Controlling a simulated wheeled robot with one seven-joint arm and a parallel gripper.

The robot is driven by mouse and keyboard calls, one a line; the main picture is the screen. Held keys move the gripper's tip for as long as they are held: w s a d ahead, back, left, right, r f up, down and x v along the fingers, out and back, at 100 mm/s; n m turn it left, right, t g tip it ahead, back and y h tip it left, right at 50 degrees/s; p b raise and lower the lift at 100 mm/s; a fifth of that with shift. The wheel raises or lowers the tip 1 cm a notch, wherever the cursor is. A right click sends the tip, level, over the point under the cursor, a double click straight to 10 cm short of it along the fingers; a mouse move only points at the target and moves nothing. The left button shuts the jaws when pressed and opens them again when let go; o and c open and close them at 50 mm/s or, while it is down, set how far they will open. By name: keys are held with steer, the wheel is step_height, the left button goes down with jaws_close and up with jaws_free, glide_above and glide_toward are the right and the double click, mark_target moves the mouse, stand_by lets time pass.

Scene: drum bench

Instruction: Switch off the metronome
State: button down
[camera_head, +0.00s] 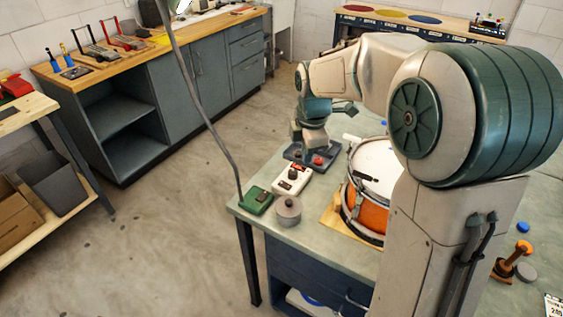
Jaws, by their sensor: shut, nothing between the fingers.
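No thing in view can be told for certain as the metronome. My gripper hides part of the dark box's top.
The bench (235,209) also holds a grey lidded pot (288,211) and an orange drum (368,216) right of the boxes. A thin bent grey stalk (205,115) rises by the green box. My arm covers the bench's right part.

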mark_target(283, 182)
steer(key=w+a+f+n+y+p, duration=0.1)
steer(key=w+a+f+n, duration=0.2)
steer(key=w+n, duration=0.6)
steer(key=shift+a+f+g+p, duration=0.2)
steer(key=shift+a+g+p, duration=0.1)
steer(key=shift+a, duration=0.1)
steer(key=shift+s+f, duration=0.1)
steer(key=f+p, duration=0.1)
steer(key=f, duration=0.3)
steer(key=a+f+p, duration=0.1)
steer(key=f, duration=0.4)
steer(key=w+f+p, duration=0.1)
steer(key=f, duration=0.3)
steer(key=shift+a+f, duration=0.2)
steer(key=shift+f, duration=0.15)
